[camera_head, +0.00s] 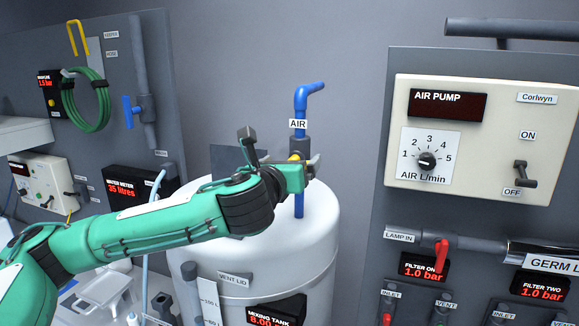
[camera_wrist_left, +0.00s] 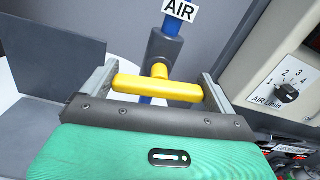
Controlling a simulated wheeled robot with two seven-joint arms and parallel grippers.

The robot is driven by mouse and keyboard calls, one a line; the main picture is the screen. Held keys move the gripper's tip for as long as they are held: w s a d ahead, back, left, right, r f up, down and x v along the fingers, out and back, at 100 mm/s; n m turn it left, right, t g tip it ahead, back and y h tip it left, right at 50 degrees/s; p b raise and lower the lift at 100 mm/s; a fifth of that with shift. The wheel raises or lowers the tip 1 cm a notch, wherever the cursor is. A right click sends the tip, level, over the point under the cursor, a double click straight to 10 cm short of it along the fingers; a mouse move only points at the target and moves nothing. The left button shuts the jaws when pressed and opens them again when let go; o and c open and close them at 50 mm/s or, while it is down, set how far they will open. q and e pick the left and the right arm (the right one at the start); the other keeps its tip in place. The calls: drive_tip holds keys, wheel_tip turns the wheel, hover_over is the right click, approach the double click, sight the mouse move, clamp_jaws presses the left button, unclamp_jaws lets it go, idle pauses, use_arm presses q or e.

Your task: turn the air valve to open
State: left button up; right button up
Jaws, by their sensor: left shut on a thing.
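The air valve is a dark grey body (camera_head: 299,145) on a vertical blue pipe (camera_head: 302,98) labelled AIR, above the white mixing tank. Its yellow T-shaped handle (camera_wrist_left: 158,88) shows clearly in the left wrist view. The handle's bar lies crosswise to the pipe, tilted slightly. In the head view only a little of the yellow handle (camera_head: 294,157) shows, behind my gripper. My left gripper (camera_head: 303,168) is shut on the handle, with one finger at each end of the bar. My right gripper is in neither view.
The white tank (camera_head: 320,235) stands below the valve. To the right, a panel carries the air pump box (camera_head: 478,135), its dial (camera_head: 427,161) and an ON/OFF switch (camera_head: 525,175). A red-handled filter valve (camera_head: 441,245) is lower right. A grey board with a green hose (camera_head: 88,100) is at left.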

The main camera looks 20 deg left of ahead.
use_arm(q)
drive_tip(key=n+b, duration=0.2)
drive_tip(key=n, duration=0.1)
drive_tip(key=shift+f+n, duration=0.15)
drive_tip(key=shift+n, duration=0.15)
drive_tip(key=n+b, duration=0.2)
drive_tip(key=n, duration=0.2)
drive_tip(key=shift+a+n, duration=0.15)
drive_tip(key=shift+n, duration=0.15)
drive_tip(key=n+b, duration=0.1)
drive_tip(key=n, duration=0.3)
drive_tip(key=shift+f, duration=0.1)
drive_tip(key=shift+a+n+b, duration=0.1)
drive_tip(key=shift+n+b, duration=0.6)
drive_tip(key=shift+n, duration=1.1)
drive_tip(key=o, duration=0.7)
